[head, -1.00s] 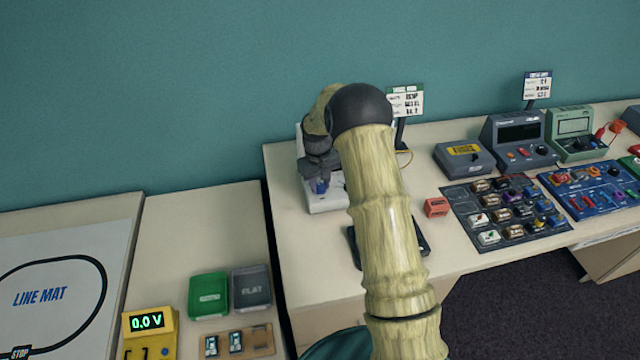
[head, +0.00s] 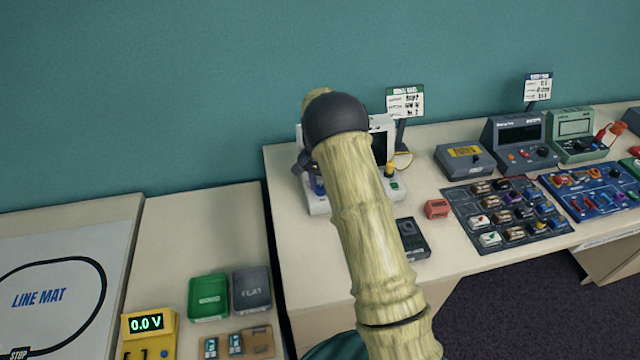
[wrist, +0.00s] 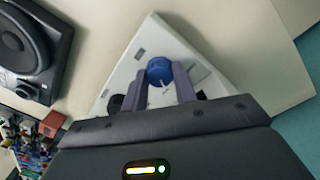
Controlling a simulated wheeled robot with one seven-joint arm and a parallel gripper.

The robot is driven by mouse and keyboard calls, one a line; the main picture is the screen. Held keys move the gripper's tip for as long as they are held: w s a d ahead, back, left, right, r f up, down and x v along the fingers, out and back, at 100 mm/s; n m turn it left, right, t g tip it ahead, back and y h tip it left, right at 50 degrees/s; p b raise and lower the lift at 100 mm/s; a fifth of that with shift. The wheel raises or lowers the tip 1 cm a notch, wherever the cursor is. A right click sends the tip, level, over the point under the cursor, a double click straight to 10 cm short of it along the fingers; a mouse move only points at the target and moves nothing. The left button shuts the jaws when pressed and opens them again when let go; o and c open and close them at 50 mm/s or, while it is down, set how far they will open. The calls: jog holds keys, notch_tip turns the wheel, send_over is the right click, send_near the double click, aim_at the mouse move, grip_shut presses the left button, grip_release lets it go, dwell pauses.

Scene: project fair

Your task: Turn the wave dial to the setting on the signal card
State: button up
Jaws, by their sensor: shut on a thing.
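A white device (head: 318,207) stands at the left end of the right-hand table, partly behind my arm. It also shows in the wrist view (wrist: 142,45). Its blue dial (wrist: 160,70) has a white pointer mark and sits between the purple fingers of my gripper (wrist: 161,78), which is shut on it. In the head view the blue dial (head: 318,187) shows only in part beside my arm. A card with a green header (head: 405,101) stands on a dark post behind the device; its small print is too blurred to read.
A yellow knob (head: 389,170) sits on the device's right part. A dark flat box (head: 412,238) lies in front, and a small red block (head: 437,208) to its right. A component board (head: 505,212) and several instruments fill the table further right. Another card (head: 538,88) stands there.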

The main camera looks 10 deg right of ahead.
aim_at(318, 186)
jog(key=shift+w+r+m, duration=0.1)
jog(key=shift+m, duration=1.1)
jog(key=o, duration=1)
jog(key=r, duration=0.5)
jog(key=r+b, duration=0.1)
jog(key=r, duration=0.5)
jog(key=r+b, duration=0.1)
jog(key=r, duration=0.5)
jog(key=shift+w+a+r, duration=0.15)
jog(key=shift+w+a, duration=0.05)
jog(key=shift+w, duration=0.05)
